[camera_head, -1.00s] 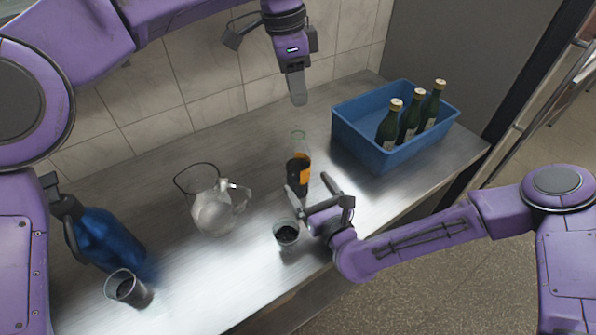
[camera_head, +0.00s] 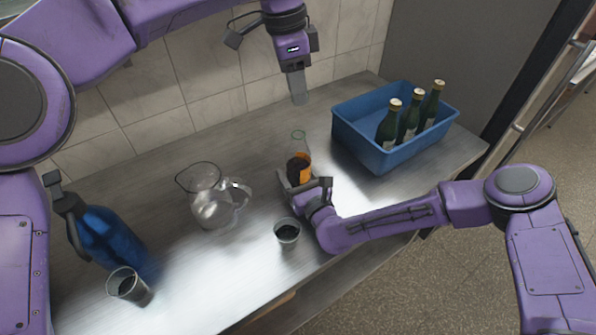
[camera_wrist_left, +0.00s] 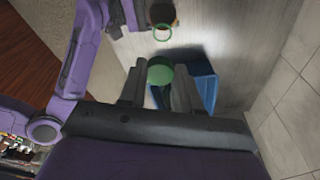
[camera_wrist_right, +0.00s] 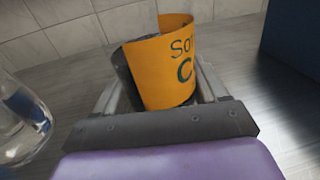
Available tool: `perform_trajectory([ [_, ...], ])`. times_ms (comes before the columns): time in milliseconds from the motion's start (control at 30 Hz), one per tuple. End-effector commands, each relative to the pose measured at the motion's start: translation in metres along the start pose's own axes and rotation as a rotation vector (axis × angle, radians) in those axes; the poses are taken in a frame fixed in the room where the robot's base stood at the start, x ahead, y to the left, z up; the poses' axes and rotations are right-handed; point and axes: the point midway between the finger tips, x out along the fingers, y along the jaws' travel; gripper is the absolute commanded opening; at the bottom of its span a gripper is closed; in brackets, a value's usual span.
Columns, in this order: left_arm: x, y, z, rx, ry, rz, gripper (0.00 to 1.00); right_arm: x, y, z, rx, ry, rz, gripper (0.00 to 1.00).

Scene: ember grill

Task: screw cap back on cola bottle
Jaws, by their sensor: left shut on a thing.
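The cola bottle (camera_head: 303,168) stands upright on the counter, dark with an orange label and a clear, uncapped neck ringed in green. My right gripper (camera_head: 298,184) is at the bottle with a finger on each side; in the right wrist view its fingers stand apart around the label (camera_wrist_right: 165,70), and firm contact is not clear. My left gripper (camera_head: 299,98) hangs above and behind the bottle near the tiled wall. In the left wrist view it is shut on the round green cap (camera_wrist_left: 160,72). The bottle's open rim (camera_wrist_left: 162,32) shows beyond it. The cap is hidden in the head view.
A blue crate (camera_head: 362,151) with green bottles (camera_head: 410,115) stands right of the cola bottle. A blue bottle (camera_head: 108,240) and a cup (camera_head: 128,287) are at the left.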

Motion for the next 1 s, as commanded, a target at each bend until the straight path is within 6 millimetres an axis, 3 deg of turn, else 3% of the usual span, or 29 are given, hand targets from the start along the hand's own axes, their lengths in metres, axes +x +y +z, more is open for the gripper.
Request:
perform_trajectory([
  [33, 0.000, 0.000, 0.000, 0.000, 0.000, 0.000, 0.00, 0.000, 0.000, 0.000, 0.000, 0.000, 0.000, 0.54],
  [167, 0.000, 0.000, 0.000, 0.000, 0.000, 0.000, 0.00, 0.000, 0.000, 0.000, 0.000, 0.000, 0.000, 0.13],
  [267, 0.005, 0.000, 0.001, -0.001, 0.000, 0.001, 0.00, 0.000, 0.000, -0.001, 0.000, 0.001, -0.001, 0.13],
  [600, 0.048, -0.001, 0.011, 0.000, -0.001, 0.002, 0.00, -0.001, 0.000, -0.001, 0.000, 0.002, 0.000, 0.13],
  [1000, 0.049, -0.001, 0.011, 0.000, 0.001, 0.001, 0.00, -0.001, 0.000, -0.002, 0.000, 0.003, 0.000, 0.13],
])
